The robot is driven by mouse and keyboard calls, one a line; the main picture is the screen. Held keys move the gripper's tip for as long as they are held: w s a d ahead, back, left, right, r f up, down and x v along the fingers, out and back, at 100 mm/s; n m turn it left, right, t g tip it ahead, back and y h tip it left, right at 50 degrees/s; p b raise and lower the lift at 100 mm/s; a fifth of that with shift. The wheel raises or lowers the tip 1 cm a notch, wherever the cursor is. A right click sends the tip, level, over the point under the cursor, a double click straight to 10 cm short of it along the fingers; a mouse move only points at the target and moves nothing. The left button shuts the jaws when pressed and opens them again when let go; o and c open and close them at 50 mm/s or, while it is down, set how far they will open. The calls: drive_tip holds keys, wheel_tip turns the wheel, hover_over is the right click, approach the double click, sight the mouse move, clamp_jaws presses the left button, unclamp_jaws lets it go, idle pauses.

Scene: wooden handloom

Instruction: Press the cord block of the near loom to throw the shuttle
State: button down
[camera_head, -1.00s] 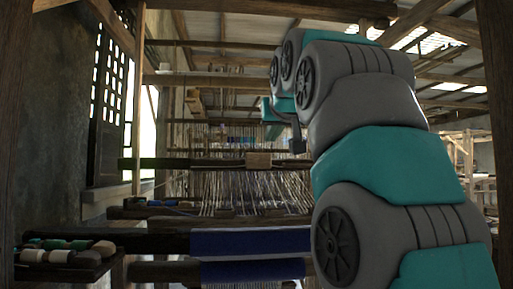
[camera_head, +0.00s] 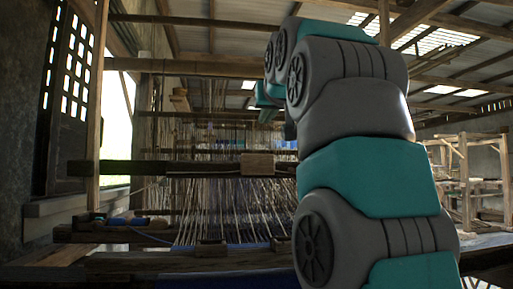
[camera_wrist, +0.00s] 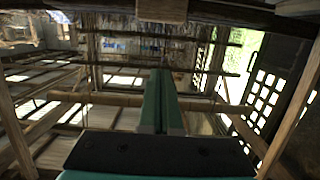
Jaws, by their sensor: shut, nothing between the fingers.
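The near loom fills the left and middle of the head view, with pale warp threads (camera_head: 225,210) hanging below a dark cross beam (camera_head: 135,169). A light wooden block (camera_head: 257,164), apparently the cord block, sits on that beam, just left of my arm. The block also shows at the top edge of the wrist view (camera_wrist: 162,9). In the wrist view, which looks upside down, my gripper (camera_wrist: 160,75) has its teal fingers together and empty, apart from the block. In the head view, my arm hides most of the gripper. I cannot make out the shuttle for certain.
A lower wooden beam (camera_head: 190,261) crosses in front of the threads. Small blue and brown items (camera_head: 125,219) lie at its left. A lattice window (camera_head: 75,65) is on the left wall. Another wooden frame (camera_head: 465,175) stands at the right.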

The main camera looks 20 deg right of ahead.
drive_tip(key=p, duration=0.2)
hover_over(258, 164)
drive_tip(key=s, duration=0.1)
drive_tip(key=f, duration=0.2)
drive_tip(key=shift+a+f+b, duration=0.15)
drive_tip(key=shift+f+b, duration=0.75)
drive_tip(key=shift+b, duration=0.05)
drive_tip(key=shift+a+f+b, duration=0.1)
drive_tip(key=shift+f+b, duration=0.8)
drive_tip(key=shift+b, duration=0.05)
drive_tip(key=shift+f, duration=0.1)
